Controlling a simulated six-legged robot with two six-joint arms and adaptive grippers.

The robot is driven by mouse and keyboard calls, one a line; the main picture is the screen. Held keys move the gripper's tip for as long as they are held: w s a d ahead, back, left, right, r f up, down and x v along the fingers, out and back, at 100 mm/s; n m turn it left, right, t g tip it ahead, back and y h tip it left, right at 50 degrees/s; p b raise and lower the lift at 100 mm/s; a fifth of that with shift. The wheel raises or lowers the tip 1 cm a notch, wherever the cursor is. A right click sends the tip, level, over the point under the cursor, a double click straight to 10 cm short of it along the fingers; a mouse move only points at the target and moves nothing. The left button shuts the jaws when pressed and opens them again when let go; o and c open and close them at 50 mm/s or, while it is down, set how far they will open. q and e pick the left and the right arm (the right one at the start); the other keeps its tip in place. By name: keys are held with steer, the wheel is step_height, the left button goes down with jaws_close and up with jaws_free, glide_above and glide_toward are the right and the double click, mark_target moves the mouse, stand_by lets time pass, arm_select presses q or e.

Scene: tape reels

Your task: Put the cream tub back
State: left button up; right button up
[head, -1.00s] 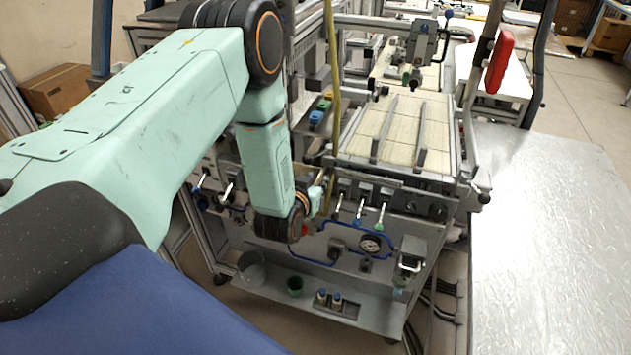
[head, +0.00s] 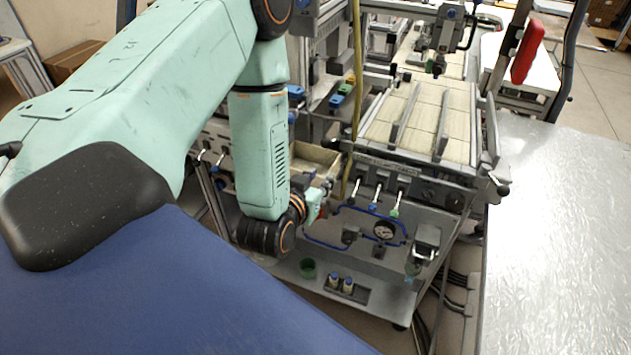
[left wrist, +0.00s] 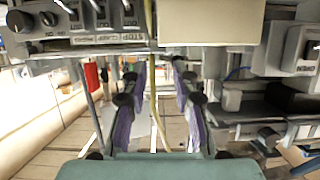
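The cream tub (head: 316,156) looks like an open-topped box on the left of the machine front, just behind my left wrist; its lower part is hidden by my arm. A plain cream face, probably the same tub, fills the top of the left wrist view (left wrist: 211,22). My left gripper (head: 320,194) is in front of and just below the tub in the head view, mostly hidden by its wrist. In the left wrist view its two purple-padded fingers (left wrist: 163,68) stand apart with nothing held between them. My right gripper is out of view.
A yellow hose (head: 356,95) hangs close to my left gripper. Levers (head: 376,197) and a gauge (head: 384,230) are on the machine front. A bare metal table (head: 560,240) is at right.

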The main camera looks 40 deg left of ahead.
arm_select(q)
steer(key=s+d+f+m+g+h, duration=0.1)
steer(key=s+d+f+g+h, duration=0.1)
steer(key=s+d+f+g, duration=0.35)
steer(key=s+d+f+m+g+h, duration=0.1)
steer(key=s+d+f+g, duration=0.1)
steer(key=s+f, duration=0.55)
steer(key=s+d+f+g, duration=0.1)
steer(key=s+g, duration=0.5)
steer(key=s, duration=0.9)
steer(key=shift+s+d+f+h, duration=0.3)
steer(key=shift+s+d+f, duration=0.05)
steer(key=shift+d+f, duration=0.1)
